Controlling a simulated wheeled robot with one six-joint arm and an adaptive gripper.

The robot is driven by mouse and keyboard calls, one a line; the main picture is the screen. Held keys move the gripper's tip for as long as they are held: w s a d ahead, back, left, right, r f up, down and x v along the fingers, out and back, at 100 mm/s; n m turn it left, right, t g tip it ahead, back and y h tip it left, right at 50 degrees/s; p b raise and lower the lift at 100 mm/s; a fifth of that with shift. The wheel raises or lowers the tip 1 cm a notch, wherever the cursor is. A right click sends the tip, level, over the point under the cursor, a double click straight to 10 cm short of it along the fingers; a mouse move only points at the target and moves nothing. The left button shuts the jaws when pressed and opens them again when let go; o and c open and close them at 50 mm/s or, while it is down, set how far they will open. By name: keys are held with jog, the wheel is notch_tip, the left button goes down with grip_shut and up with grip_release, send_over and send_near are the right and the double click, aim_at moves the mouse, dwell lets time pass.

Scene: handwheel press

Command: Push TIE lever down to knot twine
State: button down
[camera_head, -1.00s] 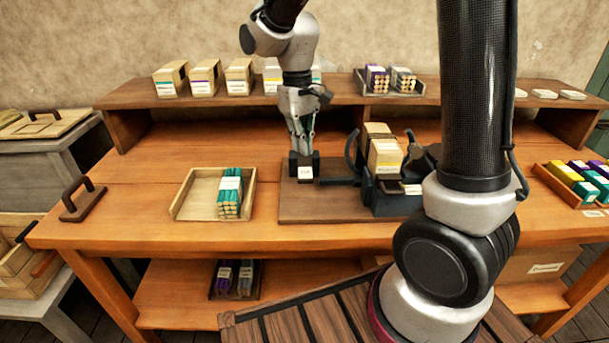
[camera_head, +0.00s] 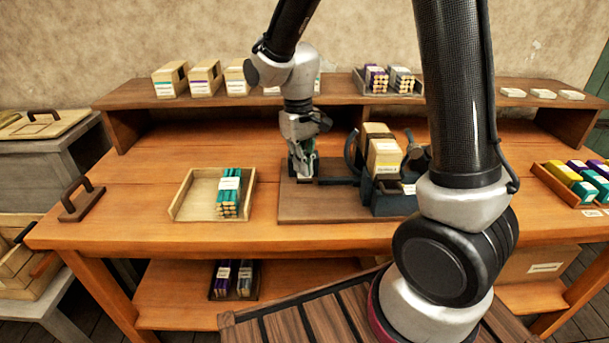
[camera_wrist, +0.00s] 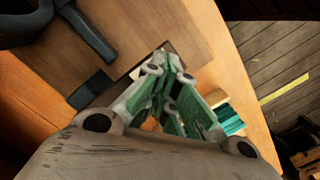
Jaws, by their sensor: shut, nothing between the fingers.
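The press (camera_head: 400,200) stands on a brown board (camera_head: 325,207), with a curved dark arm at its left. A dark bar, apparently the TIE lever (camera_head: 336,181), reaches left from the press, low over the board. My gripper (camera_head: 303,172) is shut and empty, pointing down at the bar's left end. Its fingers hide that end and its label, so I cannot tell whether they touch it. In the wrist view the green-sided fingers (camera_wrist: 172,108) are together, and a dark piece (camera_wrist: 90,90) lies left of them.
A wooden tray (camera_head: 182,205) holding a teal-wrapped bundle (camera_head: 229,192) is left of the board. Boxed packs (camera_head: 205,78) line the back shelf. A crate of coloured bundles (camera_head: 560,188) is at the right. The table between tray and left handle (camera_head: 82,200) is clear.

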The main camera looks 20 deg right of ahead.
aim_at(303, 177)
jog(key=shift+f, duration=1.95)
jog(key=w, duration=0.2)
jog(key=w+a+r, duration=0.1)
jog(key=shift+s, duration=0.1)
jog(key=shift+r, duration=0.1)
notch_tip(303, 177, up, 12)
jog(key=w, duration=0.1)
jog(key=shift+a, duration=0.15)
jog(key=shift+w, duration=0.1)
